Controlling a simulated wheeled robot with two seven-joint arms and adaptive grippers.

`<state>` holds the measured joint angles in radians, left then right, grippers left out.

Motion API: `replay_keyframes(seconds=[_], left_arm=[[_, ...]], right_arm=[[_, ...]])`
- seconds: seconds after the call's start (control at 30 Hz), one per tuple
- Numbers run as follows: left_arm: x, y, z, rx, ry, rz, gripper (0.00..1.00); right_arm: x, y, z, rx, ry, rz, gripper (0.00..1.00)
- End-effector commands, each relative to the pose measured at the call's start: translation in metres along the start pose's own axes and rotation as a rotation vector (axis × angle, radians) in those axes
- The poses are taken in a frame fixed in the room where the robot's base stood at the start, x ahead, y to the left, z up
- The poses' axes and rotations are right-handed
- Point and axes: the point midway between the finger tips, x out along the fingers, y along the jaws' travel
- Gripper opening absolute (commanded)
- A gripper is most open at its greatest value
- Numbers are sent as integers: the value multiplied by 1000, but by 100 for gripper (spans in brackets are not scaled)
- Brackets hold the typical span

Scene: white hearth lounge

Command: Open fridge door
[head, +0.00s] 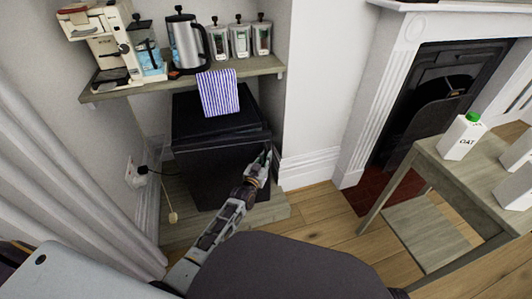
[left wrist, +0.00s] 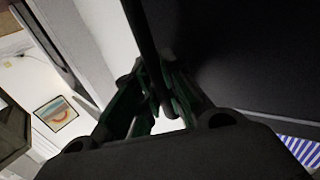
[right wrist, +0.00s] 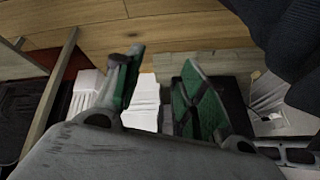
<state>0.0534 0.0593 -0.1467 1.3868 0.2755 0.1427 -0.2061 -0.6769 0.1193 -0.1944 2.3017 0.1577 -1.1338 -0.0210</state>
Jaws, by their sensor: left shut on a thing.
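The small black fridge (head: 205,118) stands in the alcove under a wooden shelf. Its door (head: 215,175) faces me; I cannot tell whether it is shut or slightly ajar. My left gripper (head: 265,160) is at the door's right edge. In the left wrist view, the left gripper (left wrist: 160,105) has its fingers closed around a thin dark bar (left wrist: 143,35), seemingly the door handle, beside the dark door face (left wrist: 250,50). My right gripper (right wrist: 158,85) shows only in its wrist view, with fingers apart and nothing between them, above the floor.
A wooden table (head: 425,165) with cartons (head: 462,137) stands right, near the fireplace. Wooden floor (head: 325,225) lies between.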

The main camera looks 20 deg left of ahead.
Motion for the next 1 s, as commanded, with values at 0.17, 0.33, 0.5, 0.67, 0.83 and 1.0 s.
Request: replay_keyframes(seconds=[0.17,0.33,0.5,0.67,0.83,1.0], left_arm=[[-20,6,-1,5,-3,54,0],[-39,12,-1,4,-3,105,0],[-58,17,-1,3,-3,155,0],[-75,20,-1,3,-4,202,0],[-92,23,-1,3,-2,248,0],[-110,25,0,2,-3,292,0]], right_arm=[[-19,0,-7,-10,-32,16,40],[-36,2,-11,-19,-62,34,40],[-52,3,-15,-25,-91,50,40],[-66,4,-18,-30,-117,66,40],[-81,5,-22,-34,-141,82,40],[-79,8,-20,-33,-162,91,40]])
